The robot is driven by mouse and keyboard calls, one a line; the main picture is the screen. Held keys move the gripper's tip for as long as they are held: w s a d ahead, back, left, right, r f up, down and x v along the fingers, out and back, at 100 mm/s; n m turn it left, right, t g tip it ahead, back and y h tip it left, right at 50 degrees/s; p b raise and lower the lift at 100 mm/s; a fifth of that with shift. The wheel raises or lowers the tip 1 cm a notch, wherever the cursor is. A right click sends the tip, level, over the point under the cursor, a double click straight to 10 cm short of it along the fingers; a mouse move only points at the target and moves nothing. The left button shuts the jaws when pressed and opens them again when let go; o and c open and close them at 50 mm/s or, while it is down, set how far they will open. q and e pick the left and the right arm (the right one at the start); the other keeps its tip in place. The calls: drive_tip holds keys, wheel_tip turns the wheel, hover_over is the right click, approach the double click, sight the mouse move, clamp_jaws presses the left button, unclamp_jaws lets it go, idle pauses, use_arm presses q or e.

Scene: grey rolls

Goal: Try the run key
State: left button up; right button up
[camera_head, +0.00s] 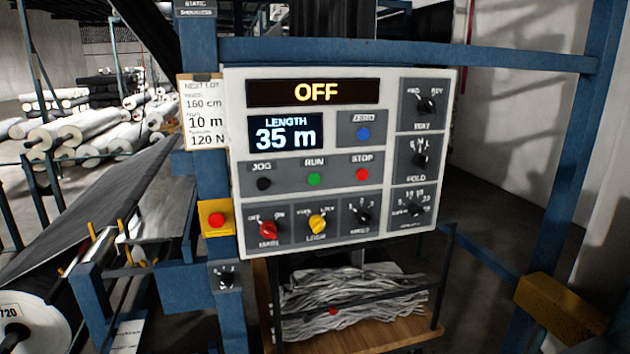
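The control panel (340,200) is a white box on a blue frame, facing me. The green RUN key (315,179) sits mid-panel, between the black JOG key (264,184) and the red STOP key (362,174). The upper display (313,92) reads OFF in yellow. The lower display (285,135) reads LENGTH 35 m. A red MAIN knob (268,229) is at lower left; its label shows OFF and ON, but its exact setting is hard to tell. A yellow knob (317,223) is beside it. Neither of my grippers shows in this view.
A yellow box with a red button (216,220) is left of the panel. A paper card (204,115) reads NEXT LOT, 160 cm, 10 m, 120 N. Blue frame posts (590,120) flank the panel. Rolls (90,130) are stacked at the back left.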

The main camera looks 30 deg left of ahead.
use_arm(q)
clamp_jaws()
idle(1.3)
